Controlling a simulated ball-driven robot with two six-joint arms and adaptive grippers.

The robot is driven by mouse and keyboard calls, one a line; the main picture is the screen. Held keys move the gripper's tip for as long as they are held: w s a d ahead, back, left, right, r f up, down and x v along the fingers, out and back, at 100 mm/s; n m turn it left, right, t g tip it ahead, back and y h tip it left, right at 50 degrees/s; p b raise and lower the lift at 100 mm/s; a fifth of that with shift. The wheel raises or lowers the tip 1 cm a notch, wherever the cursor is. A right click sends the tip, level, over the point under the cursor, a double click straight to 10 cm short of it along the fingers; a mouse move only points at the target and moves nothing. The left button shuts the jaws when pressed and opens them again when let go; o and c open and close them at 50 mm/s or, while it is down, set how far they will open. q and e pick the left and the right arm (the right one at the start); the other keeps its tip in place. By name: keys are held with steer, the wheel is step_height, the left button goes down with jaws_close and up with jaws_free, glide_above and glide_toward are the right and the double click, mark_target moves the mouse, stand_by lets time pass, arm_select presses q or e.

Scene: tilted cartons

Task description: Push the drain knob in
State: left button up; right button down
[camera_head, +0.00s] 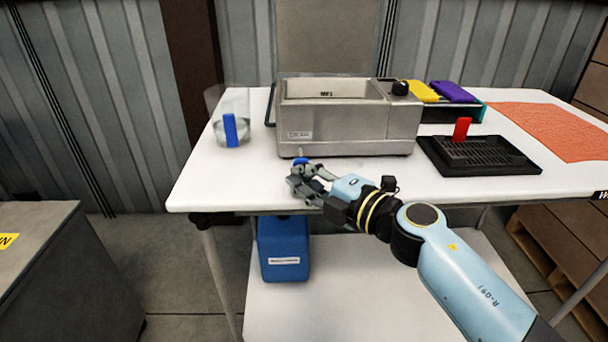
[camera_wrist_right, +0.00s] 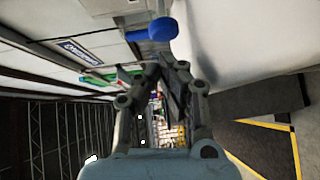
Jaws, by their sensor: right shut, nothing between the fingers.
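The drain knob (camera_head: 301,161) is a small blue knob at the lower front left of the grey steel bath (camera_head: 345,130). The right wrist view shows the knob's round blue face (camera_wrist_right: 163,29) and its short stem just beyond the fingertips. My right gripper (camera_head: 302,172) is directly in front of the knob, over the table's front part, and is shut with nothing held. Its fingertips (camera_wrist_right: 174,62) come together just below the knob in the wrist view. I cannot tell whether they touch it. My left gripper is not in view.
A clear beaker (camera_head: 240,103) with a blue clip stands left of the bath. A black tray (camera_head: 480,160) with a red piece lies right of it, near yellow and purple items (camera_head: 453,92). A blue canister (camera_head: 284,250) stands below the table's front edge. The front left tabletop is clear.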

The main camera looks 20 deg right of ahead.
mark_target(304, 161)
steer(key=shift+w+d+f, duration=0.1)
steer(key=shift+w+d, duration=0.1)
steer(key=shift+w, duration=0.35)
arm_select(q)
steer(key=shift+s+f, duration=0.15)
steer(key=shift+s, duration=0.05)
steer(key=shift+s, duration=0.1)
arm_select(e)
steer(key=w, duration=0.2)
steer(key=w+d, duration=0.1)
steer(key=shift+w, duration=0.4)
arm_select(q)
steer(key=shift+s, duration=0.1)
arm_select(e)
steer(key=shift+s+r, duration=0.1)
steer(key=shift+r, duration=0.1)
